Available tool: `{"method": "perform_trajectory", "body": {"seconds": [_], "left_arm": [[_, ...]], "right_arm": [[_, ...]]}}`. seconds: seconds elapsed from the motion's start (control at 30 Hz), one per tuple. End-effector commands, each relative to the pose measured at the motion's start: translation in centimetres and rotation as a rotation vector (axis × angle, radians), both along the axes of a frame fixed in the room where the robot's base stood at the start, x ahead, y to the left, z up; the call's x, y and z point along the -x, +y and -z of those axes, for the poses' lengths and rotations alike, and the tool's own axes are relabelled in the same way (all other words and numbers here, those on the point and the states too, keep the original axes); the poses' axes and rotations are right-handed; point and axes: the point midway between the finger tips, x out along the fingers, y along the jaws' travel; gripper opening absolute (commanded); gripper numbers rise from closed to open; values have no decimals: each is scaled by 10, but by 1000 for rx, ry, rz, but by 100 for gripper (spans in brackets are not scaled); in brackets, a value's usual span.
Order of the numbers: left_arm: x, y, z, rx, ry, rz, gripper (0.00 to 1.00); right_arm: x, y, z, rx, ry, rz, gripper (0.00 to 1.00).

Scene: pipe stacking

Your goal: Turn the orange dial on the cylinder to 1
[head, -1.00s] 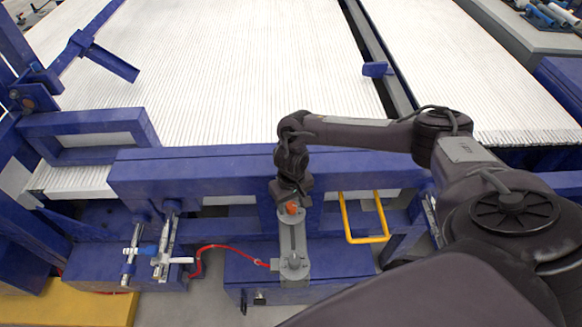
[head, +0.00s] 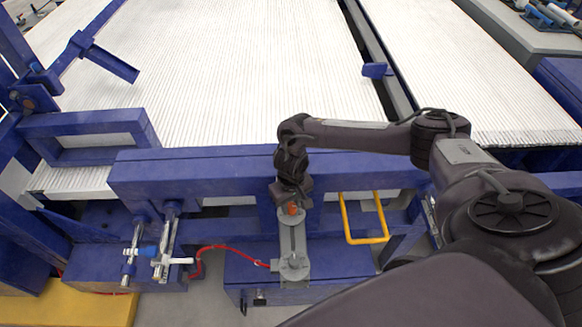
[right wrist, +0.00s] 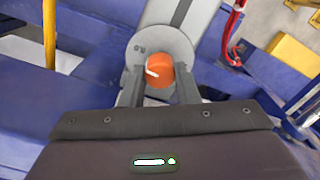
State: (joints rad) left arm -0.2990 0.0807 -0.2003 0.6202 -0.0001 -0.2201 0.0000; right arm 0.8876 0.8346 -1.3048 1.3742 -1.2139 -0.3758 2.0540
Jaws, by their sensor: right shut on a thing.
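The orange dial (head: 292,209) sits on the round end of the grey cylinder (head: 293,240), which is fixed to the blue frame. In the right wrist view the dial (right wrist: 158,70) shows a white pointer mark on its left side. Small marks on the grey plate (right wrist: 139,48) are too small to read. My right gripper (head: 291,202) is at the dial. In the right wrist view its two fingers (right wrist: 159,82) are on either side of the dial and shut on it. My left gripper is not in view.
A yellow handle (head: 366,239) stands right of the cylinder. A red hose (head: 228,248) runs left from it to white and blue valve fittings (head: 165,258). A blue beam (head: 200,170) lies behind the cylinder, with a bed of white pipes (head: 230,80) beyond.

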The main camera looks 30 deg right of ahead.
Motion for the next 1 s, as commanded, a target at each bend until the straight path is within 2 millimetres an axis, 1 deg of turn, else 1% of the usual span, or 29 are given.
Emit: {"method": "perform_trajectory", "body": {"seconds": [0.27,0.6,1.0], "left_arm": [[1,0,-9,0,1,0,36],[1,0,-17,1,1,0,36],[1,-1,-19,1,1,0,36]], "right_arm": [[0,0,-2,0,0,-167,5],[0,0,-2,0,-1,-484,5],[-1,1,-1,0,-2,-864,5]]}}
